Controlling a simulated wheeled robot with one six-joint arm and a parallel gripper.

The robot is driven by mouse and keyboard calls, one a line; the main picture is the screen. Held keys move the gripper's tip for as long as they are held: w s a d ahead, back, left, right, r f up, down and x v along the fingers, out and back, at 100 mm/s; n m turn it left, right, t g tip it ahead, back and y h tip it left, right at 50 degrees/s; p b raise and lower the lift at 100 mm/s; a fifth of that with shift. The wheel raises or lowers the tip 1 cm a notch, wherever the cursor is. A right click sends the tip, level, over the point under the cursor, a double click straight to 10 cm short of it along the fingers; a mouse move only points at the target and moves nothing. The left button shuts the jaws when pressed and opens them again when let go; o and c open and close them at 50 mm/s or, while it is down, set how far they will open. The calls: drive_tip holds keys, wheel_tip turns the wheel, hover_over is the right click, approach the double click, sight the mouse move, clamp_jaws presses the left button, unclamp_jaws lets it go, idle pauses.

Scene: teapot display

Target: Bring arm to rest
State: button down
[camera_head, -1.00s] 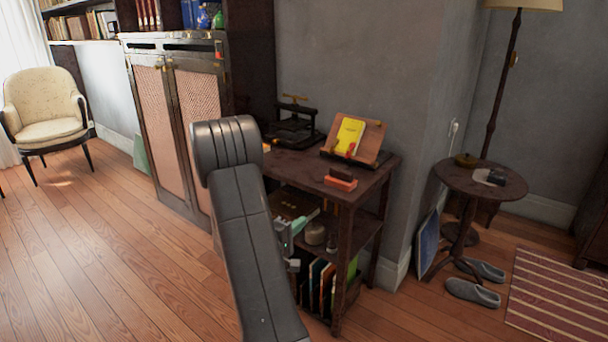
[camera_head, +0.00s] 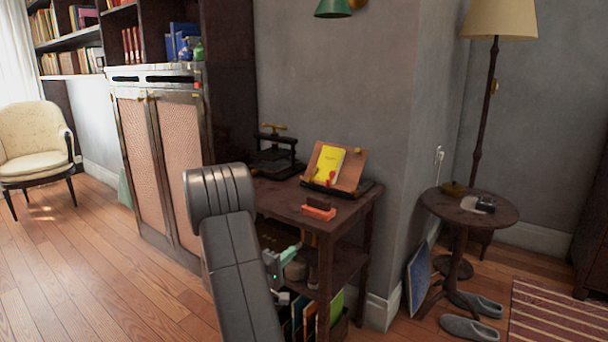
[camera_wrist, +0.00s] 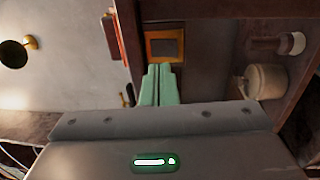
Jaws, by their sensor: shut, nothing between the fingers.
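My arm (camera_head: 232,255) rises from the bottom of the head view, its grey elbow in front of the desk's left side. My gripper (camera_wrist: 159,68) shows in the wrist view as two pale green fingers pressed together, with nothing between them. In the head view the gripper (camera_head: 285,258) is partly hidden behind my arm, in front of the desk's lower shelves. The wrist view looks sideways at the desk, with a round jar (camera_wrist: 266,82) to the right of the fingers.
The dark desk (camera_head: 283,200) bears a book stand (camera_head: 349,172) with a yellow booklet (camera_head: 328,165), an orange-red block (camera_head: 319,209) and a black press (camera_head: 275,160). A round side table (camera_head: 450,207), slippers (camera_head: 469,329) and a floor lamp (camera_head: 487,95) stand right. Open floor lies left.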

drive_tip(key=v, duration=0.3)
drive_tip(key=shift+a+r, duration=0.2)
drive_tip(key=shift+w+d, duration=0.1)
